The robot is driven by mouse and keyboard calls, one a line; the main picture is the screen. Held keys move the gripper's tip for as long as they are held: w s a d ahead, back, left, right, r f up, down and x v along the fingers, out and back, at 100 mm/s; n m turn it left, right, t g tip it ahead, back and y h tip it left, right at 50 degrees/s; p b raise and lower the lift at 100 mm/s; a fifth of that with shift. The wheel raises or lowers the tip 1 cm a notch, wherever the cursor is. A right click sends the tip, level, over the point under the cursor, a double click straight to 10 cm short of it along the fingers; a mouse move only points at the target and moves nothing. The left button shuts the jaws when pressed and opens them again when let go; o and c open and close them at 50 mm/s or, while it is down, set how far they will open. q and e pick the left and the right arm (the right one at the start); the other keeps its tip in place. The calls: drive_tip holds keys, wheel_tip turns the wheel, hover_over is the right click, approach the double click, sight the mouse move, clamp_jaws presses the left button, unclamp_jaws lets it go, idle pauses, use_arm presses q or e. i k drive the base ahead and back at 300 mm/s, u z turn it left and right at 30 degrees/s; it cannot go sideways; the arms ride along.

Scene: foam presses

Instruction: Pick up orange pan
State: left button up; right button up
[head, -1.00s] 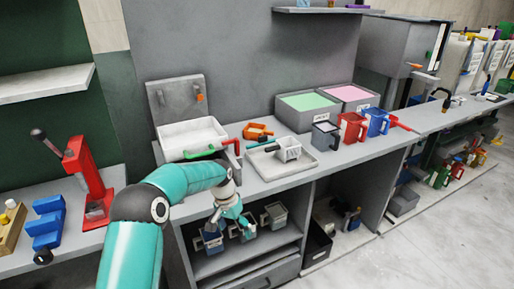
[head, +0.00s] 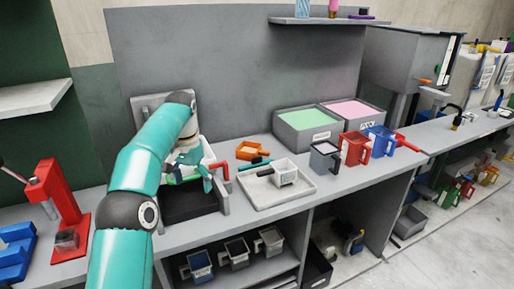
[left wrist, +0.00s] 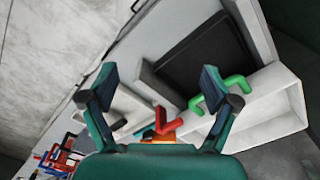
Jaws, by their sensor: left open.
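The orange pan (head: 248,150) lies on the grey counter behind the white tray, right of the press. A dark handle shows at its front right. In the left wrist view, a small orange patch (left wrist: 158,139), probably the pan, shows low in the middle behind a red handle, largely hidden by the gripper body. My left gripper (head: 196,177) is open and empty above the press, left of the pan and apart from it. It also shows in the left wrist view (left wrist: 160,80) with fingers spread. My right gripper is not in view.
The press has a dark bed (head: 187,203), a white box (left wrist: 268,112), a green handle (left wrist: 226,92) and a red handle (head: 217,166). A white tray (head: 264,198) holds a small white pan. Grey, red and blue jugs stand further right. Bins (head: 306,130) stand behind.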

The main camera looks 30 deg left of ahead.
sight(246, 150)
drive_tip(key=i, duration=1.6)
